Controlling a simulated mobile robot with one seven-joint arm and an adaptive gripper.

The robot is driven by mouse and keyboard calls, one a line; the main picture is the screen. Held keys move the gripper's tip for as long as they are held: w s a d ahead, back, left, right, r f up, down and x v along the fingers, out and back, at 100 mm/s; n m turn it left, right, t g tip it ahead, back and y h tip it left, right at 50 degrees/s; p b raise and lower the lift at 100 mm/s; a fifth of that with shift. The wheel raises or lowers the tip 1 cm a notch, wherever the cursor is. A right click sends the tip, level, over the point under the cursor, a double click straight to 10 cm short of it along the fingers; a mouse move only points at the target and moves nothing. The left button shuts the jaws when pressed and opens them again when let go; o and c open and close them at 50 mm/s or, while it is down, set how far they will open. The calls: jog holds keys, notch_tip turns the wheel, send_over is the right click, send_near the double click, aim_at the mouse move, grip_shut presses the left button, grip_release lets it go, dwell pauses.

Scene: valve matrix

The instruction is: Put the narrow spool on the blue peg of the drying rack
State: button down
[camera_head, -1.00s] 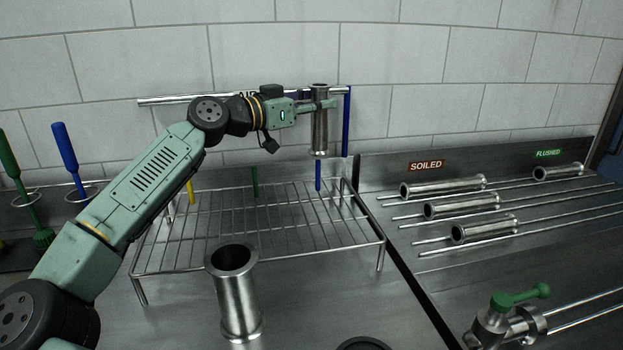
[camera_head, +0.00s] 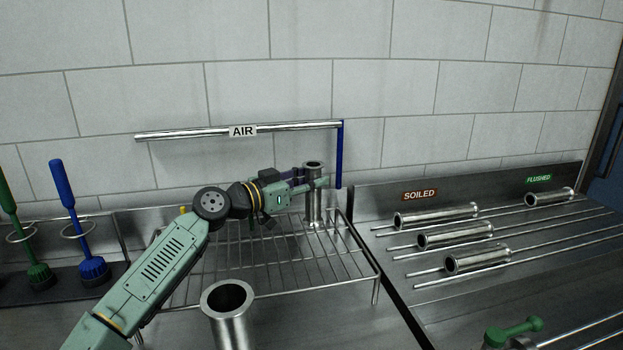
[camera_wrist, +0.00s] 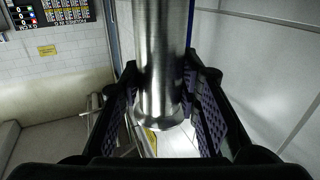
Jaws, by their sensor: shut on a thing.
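The narrow steel spool (camera_head: 313,205) stands upright over the right back part of the drying rack (camera_head: 300,275). My gripper (camera_head: 314,183) is shut on it near its upper end. In the wrist view the spool (camera_wrist: 160,60) runs between the two dark finger pads (camera_wrist: 165,95), with a flange at the near end. The spool's lower end is close to the rack wires. The blue peg is not visible now; the spool covers its place, and I cannot tell whether the spool is around it. A yellow peg (camera_head: 183,210) shows at the rack's left back.
A wider steel spool (camera_head: 228,312) stands in front of the rack. A steel AIR bar (camera_head: 190,133) with a blue post (camera_head: 339,155) is on the wall behind. Several spools lie on rails at the right, by the SOILED sign (camera_head: 420,195). Brushes (camera_head: 75,220) hang at the left.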

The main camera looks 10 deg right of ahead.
jog(key=shift+f, duration=0.1)
jog(key=c, duration=1.2)
grip_release()
jog(key=shift+a, duration=0.1)
jog(key=v, duration=1.2)
